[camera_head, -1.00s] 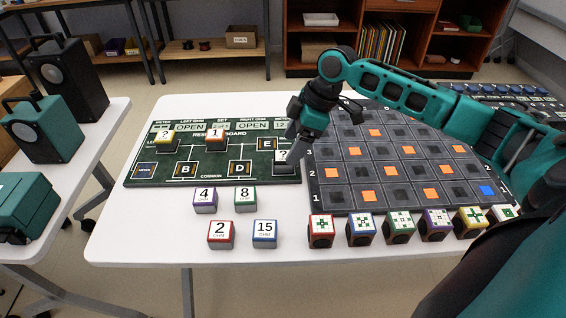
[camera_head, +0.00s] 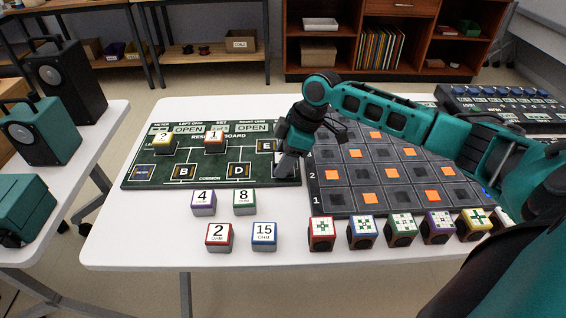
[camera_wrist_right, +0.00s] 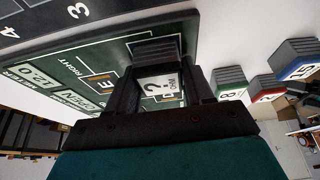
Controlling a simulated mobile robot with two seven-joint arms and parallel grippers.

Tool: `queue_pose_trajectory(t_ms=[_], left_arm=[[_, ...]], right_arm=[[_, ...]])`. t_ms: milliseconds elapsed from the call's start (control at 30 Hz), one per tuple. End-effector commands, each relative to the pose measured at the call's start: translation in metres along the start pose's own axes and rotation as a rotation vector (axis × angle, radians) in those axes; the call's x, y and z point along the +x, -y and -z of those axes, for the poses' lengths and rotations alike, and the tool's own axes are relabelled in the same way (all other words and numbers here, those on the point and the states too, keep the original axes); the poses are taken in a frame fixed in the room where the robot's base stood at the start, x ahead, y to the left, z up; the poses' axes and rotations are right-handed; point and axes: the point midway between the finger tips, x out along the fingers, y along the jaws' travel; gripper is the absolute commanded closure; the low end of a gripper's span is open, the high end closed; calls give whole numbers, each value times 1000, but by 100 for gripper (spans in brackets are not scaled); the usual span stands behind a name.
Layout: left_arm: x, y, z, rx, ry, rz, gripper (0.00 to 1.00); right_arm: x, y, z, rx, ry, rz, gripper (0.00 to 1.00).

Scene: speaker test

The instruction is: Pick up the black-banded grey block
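The black-banded grey block (camera_wrist_right: 160,89) shows in the right wrist view, its white top marked "? OHM". It sits at the right end of the green resistor board (camera_head: 140,158), between the two dark fingers of my right gripper (camera_wrist_right: 158,84). The fingers lie close along both sides of it; I cannot tell whether they press on it. In the head view my right gripper (camera_head: 287,164) is lowered at the board's right end and hides the block. My left gripper is not in view.
On the board stand a yellow-banded "?" block (camera_head: 163,141) and an orange-banded "1" block (camera_head: 214,141). Blocks "4" (camera_head: 203,202), "8" (camera_head: 244,201), "2" (camera_head: 219,237) and "15" (camera_head: 264,236) stand in front. A checkered grid (camera_head: 335,201) and a row of coloured cubes (camera_head: 321,233) are to the right.

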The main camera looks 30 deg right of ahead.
Motion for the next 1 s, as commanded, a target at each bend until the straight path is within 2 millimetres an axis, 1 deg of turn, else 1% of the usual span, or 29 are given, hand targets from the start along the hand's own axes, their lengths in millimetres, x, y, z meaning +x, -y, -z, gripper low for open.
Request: queue_pose_trajectory(t_ms=[33, 300, 533, 633, 767, 867, 1000], left_arm=[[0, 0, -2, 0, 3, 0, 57], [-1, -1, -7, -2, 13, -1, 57], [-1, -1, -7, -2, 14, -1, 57], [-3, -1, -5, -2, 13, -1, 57], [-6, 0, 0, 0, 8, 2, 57], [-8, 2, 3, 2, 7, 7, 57], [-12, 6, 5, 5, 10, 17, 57]], right_arm=[[0, 0, 0, 0, 0, 0, 56], [0, 0, 0, 0, 0, 0, 81], [-2, 0, 1, 0, -1, -1, 81], [-10, -1, 4, -2, -3, -2, 81], [-32, -1, 13, -2, -3, -4, 81], [-57, -1, 24, -3, -3, -5, 81], [-95, -1, 40, -3, -4, -5, 81]])
